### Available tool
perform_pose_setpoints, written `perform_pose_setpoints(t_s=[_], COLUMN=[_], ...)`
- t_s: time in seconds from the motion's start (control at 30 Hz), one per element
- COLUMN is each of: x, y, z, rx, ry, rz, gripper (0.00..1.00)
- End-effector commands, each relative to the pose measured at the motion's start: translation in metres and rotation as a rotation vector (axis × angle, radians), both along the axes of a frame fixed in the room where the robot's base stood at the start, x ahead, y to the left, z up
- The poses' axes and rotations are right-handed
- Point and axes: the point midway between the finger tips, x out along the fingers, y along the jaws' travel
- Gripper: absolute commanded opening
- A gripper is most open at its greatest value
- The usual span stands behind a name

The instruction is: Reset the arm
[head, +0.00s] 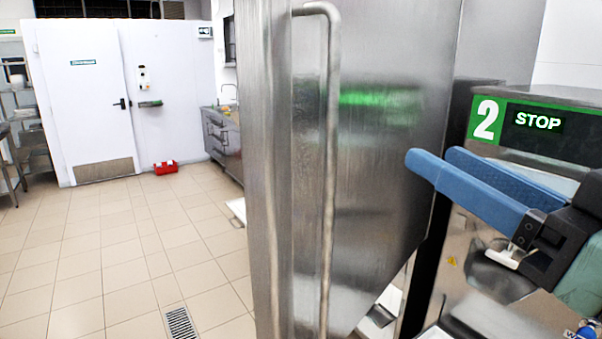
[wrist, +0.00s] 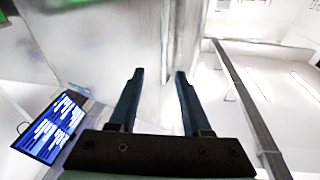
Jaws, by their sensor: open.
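My gripper (head: 430,155) shows at the right of the head view, its two blue fingers pointing left, apart and empty. It is in front of the batch freezer marked 2 (head: 487,120), whose dark display reads STOP. In the wrist view my gripper (wrist: 160,74) also shows open, with nothing between the fingers. A brushed steel surface (wrist: 115,45) lies beyond the fingertips there. I cannot tell how far off it is.
A tall steel door or panel (head: 390,150) with a long vertical handle (head: 330,180) stands close, left of the gripper. Tiled floor (head: 110,250) is clear at left, with a drain grate (head: 180,323). A red box (head: 165,167) lies by the far white door (head: 85,100). A lit screen (wrist: 50,130) shows in the wrist view.

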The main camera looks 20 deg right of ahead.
Motion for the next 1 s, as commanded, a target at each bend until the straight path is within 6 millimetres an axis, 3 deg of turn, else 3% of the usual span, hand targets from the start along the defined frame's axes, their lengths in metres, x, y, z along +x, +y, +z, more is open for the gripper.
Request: perform_pose_setpoints(t_s=[0.1, 0.27, 0.4, 0.53, 0.7, 1.0], x=[0.036, 0.068, 0.064, 0.045, 0.027, 0.026], y=[0.031, 0.093, 0.154, 0.197, 0.222, 0.223], z=[0.013, 0.042, 0.071, 0.091, 0.104, 0.105], rx=[0.017, 0.010, -0.012, -0.030, -0.042, -0.045], ry=[-0.077, -0.250, -0.432, -0.573, -0.665, -0.674], rz=[-0.031, -0.086, -0.112, -0.119, -0.123, -0.128], gripper=[0.48, 0.48, 0.48, 0.48, 0.48, 0.48])
